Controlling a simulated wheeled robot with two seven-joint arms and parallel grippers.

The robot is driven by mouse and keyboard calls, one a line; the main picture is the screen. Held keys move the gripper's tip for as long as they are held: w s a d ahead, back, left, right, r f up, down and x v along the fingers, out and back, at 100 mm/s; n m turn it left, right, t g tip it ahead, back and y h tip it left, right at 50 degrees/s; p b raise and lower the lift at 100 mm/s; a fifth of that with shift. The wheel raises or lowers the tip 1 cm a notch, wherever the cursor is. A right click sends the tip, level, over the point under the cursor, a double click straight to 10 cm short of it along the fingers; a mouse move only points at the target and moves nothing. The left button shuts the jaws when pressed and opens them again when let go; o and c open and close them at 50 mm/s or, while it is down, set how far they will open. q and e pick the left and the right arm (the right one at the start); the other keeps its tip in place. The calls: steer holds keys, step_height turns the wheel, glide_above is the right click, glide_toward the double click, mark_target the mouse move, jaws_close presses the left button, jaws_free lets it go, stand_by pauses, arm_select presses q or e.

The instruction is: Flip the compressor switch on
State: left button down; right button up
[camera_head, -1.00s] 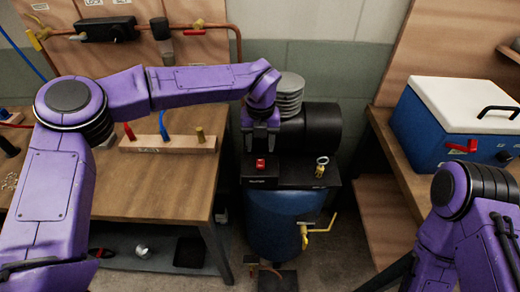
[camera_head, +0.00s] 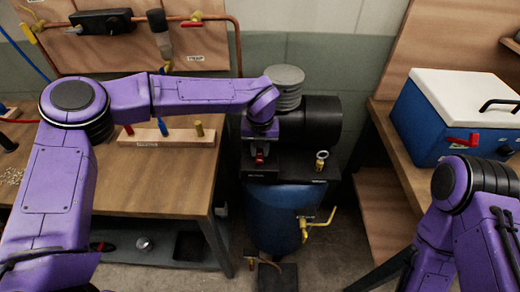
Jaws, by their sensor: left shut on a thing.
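The compressor (camera_head: 318,120) stands on the floor between two benches, with a black motor housing on top of a blue tank (camera_head: 283,215). Its red switch (camera_head: 260,158) sits on the black top plate, partly hidden by my left gripper. My left gripper (camera_head: 260,152) points down over the switch with its fingers around it, shut on it. Whether the switch is on cannot be seen. My right arm (camera_head: 465,200) is at the lower right, and its gripper is out of the picture.
A yellow-handled valve (camera_head: 318,220) sticks out from the tank's right side, and a brass ring fitting (camera_head: 321,160) stands on the plate. A wooden tool rack (camera_head: 185,137) is on the left bench. A blue cabinet with a white lid (camera_head: 440,115) is on the right.

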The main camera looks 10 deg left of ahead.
mark_target(260, 162)
arm_select(q)
steer(key=shift+s+f+t+b, duration=0.1)
steer(key=shift+f+t+b, duration=0.25)
steer(key=shift+t+b, duration=0.25)
steer(key=shift+s+r+b, duration=0.1)
steer(key=shift+r+b, duration=0.1)
steer(key=shift+b, duration=0.25)
steer(key=shift+d+r+t, duration=0.1)
steer(key=shift+r+t, duration=0.1)
steer(key=shift+t, duration=0.2)
steer(key=shift+r, duration=0.1)
arm_select(e)
step_height(260, 162, down, 3)
steer(key=shift+f, duration=0.15)
arm_select(q)
steer(key=c, duration=0.9)
jaws_free()
steer(key=v, duration=0.5)
steer(key=b+v, duration=0.1)
steer(key=v, duration=0.4)
steer(key=shift+d+r, duration=0.2)
steer(key=shift+r, duration=0.05)
arm_select(e)
steer(key=shift+f, duration=0.8)
arm_select(q)
steer(key=shift+s, duration=0.1)
